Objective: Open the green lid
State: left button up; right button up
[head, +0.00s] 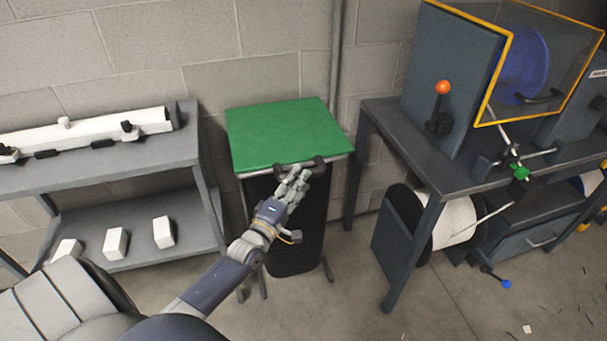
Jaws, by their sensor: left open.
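The green lid (285,132) lies flat and closed on top of a dark bin (296,235) against the wall. My left gripper (298,178) is open at the front of the lid, by the handle. Its fingers overlap the handle in the head view, and I cannot tell whether they touch it. My right gripper is not in view.
A grey shelf unit (198,170) with white blocks stands at the left. At the right is a workbench (385,118) with an orange-framed guard, an orange-knobbed lever (442,88) and a cable spool (455,222) below. The floor in front of the bin is clear.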

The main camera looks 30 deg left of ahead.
pick_arm(q)
jog(key=shift+w+a+r, duration=0.1)
jog(key=shift+w, duration=0.7)
jog(key=shift+w+a+r, duration=0.1)
jog(key=shift+w, duration=0.7)
